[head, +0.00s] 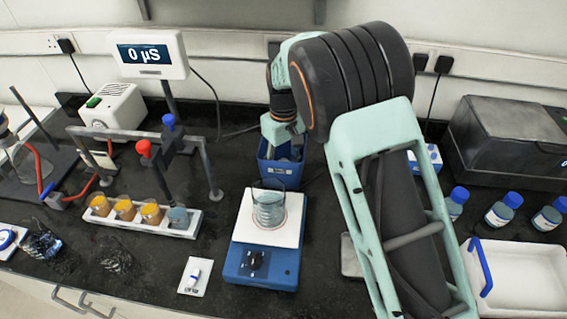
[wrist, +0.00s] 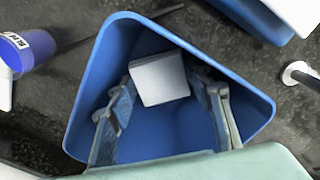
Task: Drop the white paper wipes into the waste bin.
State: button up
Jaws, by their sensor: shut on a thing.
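The white paper wipes (wrist: 160,79) show as one flat, square white piece in the wrist view. My gripper (wrist: 164,84) is shut on it, one finger at each side. The blue waste bin (wrist: 105,55) surrounds the fingers and wipes in the wrist view, with its open mouth facing the camera. In the head view the bin (head: 279,171) stands behind the hotplate, and my gripper (head: 290,150) points down into its mouth. The wipes cannot be made out clearly there. My arm hides part of the bench to the right.
A glass beaker (head: 268,205) stands on the blue-and-white hotplate (head: 262,244), close in front of the bin. A meter stand (head: 168,140) is at the left, behind a rack (head: 145,215) of small cups. Blue-capped bottles (head: 501,211) and a white tray (head: 520,275) are at the right.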

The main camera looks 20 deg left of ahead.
jog(key=o, duration=1.1)
jog(key=shift+r, duration=0.1)
notch_tip(320, 180, up, 13)
